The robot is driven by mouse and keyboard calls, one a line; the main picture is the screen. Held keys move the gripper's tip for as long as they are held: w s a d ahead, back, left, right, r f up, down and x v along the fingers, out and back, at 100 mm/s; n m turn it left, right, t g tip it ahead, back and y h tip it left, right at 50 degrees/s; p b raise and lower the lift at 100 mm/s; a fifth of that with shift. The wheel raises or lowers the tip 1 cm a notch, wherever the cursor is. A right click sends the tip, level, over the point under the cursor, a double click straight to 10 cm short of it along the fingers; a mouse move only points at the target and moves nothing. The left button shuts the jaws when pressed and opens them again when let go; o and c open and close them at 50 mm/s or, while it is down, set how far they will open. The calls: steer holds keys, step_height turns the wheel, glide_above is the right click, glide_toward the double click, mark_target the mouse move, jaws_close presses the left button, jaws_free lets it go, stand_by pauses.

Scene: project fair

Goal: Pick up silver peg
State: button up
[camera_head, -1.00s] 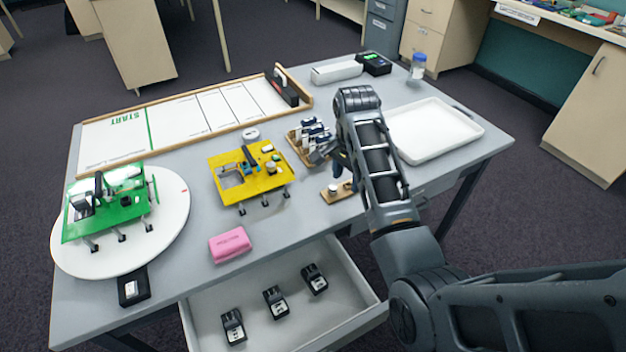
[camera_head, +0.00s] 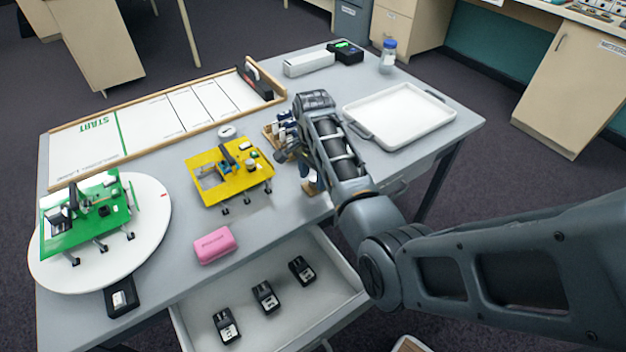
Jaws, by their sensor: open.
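My gripper (camera_head: 306,172) is open, over the table near its front edge, and its fingertips are small and partly hidden by my own arm. A small wooden block (camera_head: 311,188) lies just under it, mostly covered from view. The silver peg cannot be made out for certain; a small pale cylinder that stood on this block is now hidden behind my gripper. I cannot tell whether the fingers are around or beside it.
A wooden rack (camera_head: 269,137) with several dark items is beside my gripper. Left are a yellow board (camera_head: 205,195), pink block (camera_head: 214,245) and green board (camera_head: 85,238) on a white turntable (camera_head: 150,215). A white tray (camera_head: 400,117) is right. An open drawer (camera_head: 200,305) holds 3 dark devices.

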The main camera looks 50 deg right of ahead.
mark_target(313, 178)
jaws_close()
stand_by(0.5)
steer(key=shift+r, duration=0.1)
steer(key=shift+r, duration=0.5)
step_height(313, 178, up, 3)
steer(key=shift+f, duration=0.15)
steer(key=s+d+r+p, duration=0.1)
steer(key=s+d+r, duration=0.6)
steer(key=s, duration=0.1)
steer(key=shift+s+d, duration=0.35)
steer(key=shift+d, duration=0.05)
